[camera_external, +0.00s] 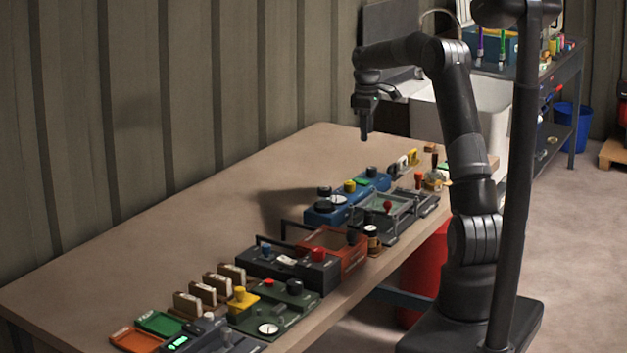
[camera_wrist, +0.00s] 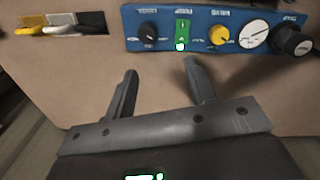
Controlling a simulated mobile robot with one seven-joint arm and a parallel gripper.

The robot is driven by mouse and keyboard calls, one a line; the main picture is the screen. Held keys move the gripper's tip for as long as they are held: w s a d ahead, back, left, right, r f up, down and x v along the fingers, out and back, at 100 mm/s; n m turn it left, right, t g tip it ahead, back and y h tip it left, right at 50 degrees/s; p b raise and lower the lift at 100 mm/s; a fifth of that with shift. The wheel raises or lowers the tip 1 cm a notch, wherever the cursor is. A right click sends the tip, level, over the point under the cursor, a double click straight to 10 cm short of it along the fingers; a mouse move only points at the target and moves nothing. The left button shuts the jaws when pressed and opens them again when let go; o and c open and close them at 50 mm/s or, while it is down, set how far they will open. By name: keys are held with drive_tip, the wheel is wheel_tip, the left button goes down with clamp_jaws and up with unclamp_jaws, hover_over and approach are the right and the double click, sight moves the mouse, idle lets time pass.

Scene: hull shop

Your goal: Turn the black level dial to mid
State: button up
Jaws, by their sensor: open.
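A blue panel (camera_external: 325,215) stands on the bench and also spans the top of the wrist view (camera_wrist: 200,14). It carries a small black dial (camera_wrist: 148,30) at its left end and a larger black knob (camera_wrist: 292,40) at its right end; the lettering is too blurred to tell which is the level dial. The small dial shows in the external view (camera_external: 371,171), as does the larger knob (camera_external: 323,191). My gripper (camera_external: 364,138) is above the bench. In the wrist view my gripper (camera_wrist: 161,74) is open and empty, its fingers short of the panel.
Between the black controls are a green switch (camera_wrist: 182,32), a yellow knob (camera_wrist: 219,35) and a white gauge (camera_wrist: 253,37). Yellow, white and black levers (camera_wrist: 60,25) lie left of the panel. Other control boxes (camera_external: 290,265) crowd the bench's near side; its wall side (camera_external: 190,225) is clear.

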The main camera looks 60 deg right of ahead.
sight(368, 168)
drive_tip(key=d+f, duration=0.1)
drive_tip(key=f, duration=0.3)
drive_tip(key=d+f, duration=0.1)
drive_tip(key=f, duration=0.3)
drive_tip(key=d+f, duration=0.1)
drive_tip(key=f, duration=0.3)
drive_tip(key=shift+s+f, duration=0.2)
drive_tip(key=shift+f, duration=0.1)
drive_tip(key=shift+c, duration=0.5)
drive_tip(key=c, duration=0.9)
drive_tip(key=shift+o, duration=0.2)
